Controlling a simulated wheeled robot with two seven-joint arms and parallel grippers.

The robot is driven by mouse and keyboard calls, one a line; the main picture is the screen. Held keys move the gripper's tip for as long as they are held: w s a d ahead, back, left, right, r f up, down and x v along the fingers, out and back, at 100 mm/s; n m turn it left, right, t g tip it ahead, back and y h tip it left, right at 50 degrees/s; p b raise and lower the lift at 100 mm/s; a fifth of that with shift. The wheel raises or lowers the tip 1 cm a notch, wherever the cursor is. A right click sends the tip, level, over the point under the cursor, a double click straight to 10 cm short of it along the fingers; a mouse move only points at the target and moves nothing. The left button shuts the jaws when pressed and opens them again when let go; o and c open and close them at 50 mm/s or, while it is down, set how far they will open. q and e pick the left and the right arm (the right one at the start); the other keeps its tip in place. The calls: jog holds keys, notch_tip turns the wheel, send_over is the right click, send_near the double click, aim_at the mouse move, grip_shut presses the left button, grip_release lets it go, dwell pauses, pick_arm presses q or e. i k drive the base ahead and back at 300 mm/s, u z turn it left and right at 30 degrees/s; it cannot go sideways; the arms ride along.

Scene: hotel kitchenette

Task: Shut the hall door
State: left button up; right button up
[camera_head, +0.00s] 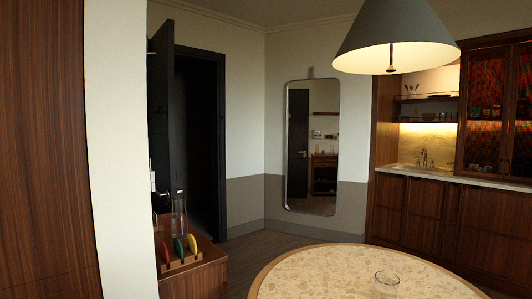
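The hall door (161,110) is a dark, nearly black leaf at the left of the head view. It stands open, swung out from its dark frame (222,150), and the doorway (195,145) beside it is dark inside. A pale handle part (153,181) shows at the leaf's left edge, partly cut off by the white wall end. The lower part of the door is hidden behind a wooden cabinet. Neither of my grippers is in view.
A white wall end (120,150) stands close at left. A wooden cabinet (205,275) with a bottle (179,215) and colored items in a rack stands before the doorway. A round table (330,275) with a glass (387,279) fills the front. Bare floor (255,247) lies between.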

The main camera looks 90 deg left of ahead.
aim_at(161, 75)
jog(key=i, duration=3.05)
jog(key=u, duration=2)
jog(key=i, duration=3.3)
jog(key=u, duration=2.1)
jog(key=i, duration=3.15)
jog(key=u, duration=0.05)
